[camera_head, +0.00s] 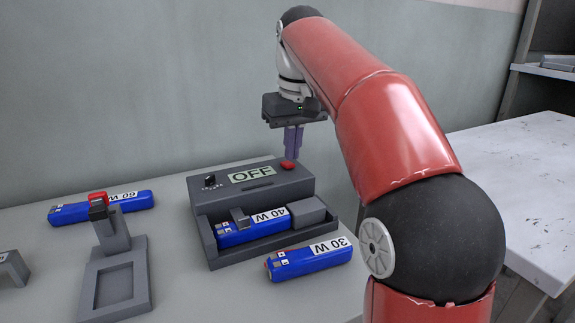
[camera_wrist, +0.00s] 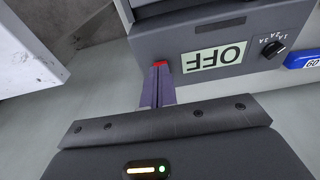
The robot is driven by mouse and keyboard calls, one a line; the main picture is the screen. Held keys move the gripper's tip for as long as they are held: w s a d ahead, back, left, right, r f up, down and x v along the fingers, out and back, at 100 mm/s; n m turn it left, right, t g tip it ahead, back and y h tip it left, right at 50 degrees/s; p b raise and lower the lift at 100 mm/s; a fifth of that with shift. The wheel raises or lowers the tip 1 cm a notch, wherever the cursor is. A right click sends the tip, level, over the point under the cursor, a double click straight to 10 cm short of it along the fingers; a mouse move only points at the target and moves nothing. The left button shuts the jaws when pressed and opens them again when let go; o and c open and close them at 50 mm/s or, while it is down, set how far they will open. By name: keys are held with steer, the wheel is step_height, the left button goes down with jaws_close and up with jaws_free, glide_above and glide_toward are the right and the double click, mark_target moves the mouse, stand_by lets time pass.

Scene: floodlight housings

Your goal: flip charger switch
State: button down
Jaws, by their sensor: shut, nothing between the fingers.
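The grey charger (camera_head: 207,231) stands on the table with its display (camera_head: 250,174) reading OFF. A red button-like switch (camera_head: 287,164) sits at the right end of its top, and a black knob (camera_head: 210,181) at the left. A blue 40 W battery (camera_head: 254,226) lies in the charger's bay. My gripper (camera_head: 293,150) is shut and empty, pointing down just above and behind the red switch. In the wrist view the closed purple fingers (camera_wrist: 158,88) reach to the red switch (camera_wrist: 160,64), partly covering it; I cannot tell whether they touch it. The display (camera_wrist: 213,57) appears upside down there.
A blue 30 W battery (camera_head: 310,259) lies in front of the charger. A blue 60 W battery (camera_head: 100,207) lies to the left, behind a grey stand (camera_head: 114,262) with a red top. A wall is behind; a white table (camera_head: 525,190) is at right.

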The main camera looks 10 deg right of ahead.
mark_target(292, 172)
steer(key=shift+f, duration=0.15)
steer(key=shift+f+b, duration=0.7)
steer(key=shift+f, duration=0.15)
step_height(292, 172, up, 3)
steer(key=p, duration=0.3)
step_height(292, 172, up, 4)
steer(key=shift+r, duration=0.1)
